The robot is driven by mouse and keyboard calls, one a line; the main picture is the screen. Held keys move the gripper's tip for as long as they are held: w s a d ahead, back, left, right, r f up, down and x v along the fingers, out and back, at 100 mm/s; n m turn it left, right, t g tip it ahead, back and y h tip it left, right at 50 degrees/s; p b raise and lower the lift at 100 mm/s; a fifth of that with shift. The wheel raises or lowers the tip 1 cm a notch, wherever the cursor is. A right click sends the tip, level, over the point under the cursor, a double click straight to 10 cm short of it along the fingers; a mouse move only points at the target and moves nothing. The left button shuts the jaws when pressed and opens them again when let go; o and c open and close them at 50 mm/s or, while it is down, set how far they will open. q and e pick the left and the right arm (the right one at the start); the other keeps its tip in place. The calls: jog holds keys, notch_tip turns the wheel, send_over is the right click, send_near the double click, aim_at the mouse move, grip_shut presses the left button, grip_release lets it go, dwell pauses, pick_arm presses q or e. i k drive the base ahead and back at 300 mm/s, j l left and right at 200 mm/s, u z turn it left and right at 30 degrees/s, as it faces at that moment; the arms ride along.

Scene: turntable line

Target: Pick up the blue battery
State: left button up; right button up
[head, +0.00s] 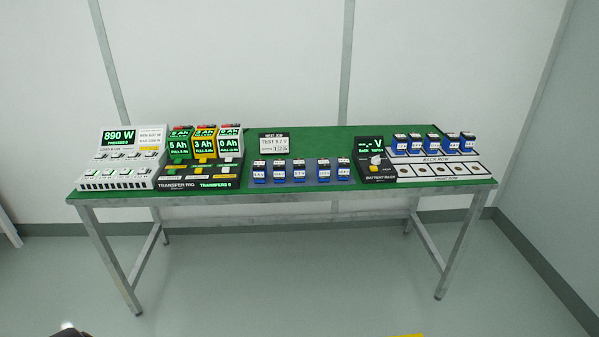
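Several small blue batteries with white labels and dark tops stand upright on the table. One row stands in the front middle of the table, from the leftmost battery (259,176) to the rightmost battery (344,173). Neither of my grippers shows in the head view.
The table (310,138) has a green top and metal legs. A white power unit (115,179) reading 890 W stands at left, beside the transfer rig (197,183). A sign (274,144) stands behind the front batteries.

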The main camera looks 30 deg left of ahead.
aim_at(298, 163)
jog(key=i+j+u, duration=0.1)
jog(key=u, duration=0.25)
jog(key=i+j+u, duration=0.15)
jog(key=u, duration=0.25)
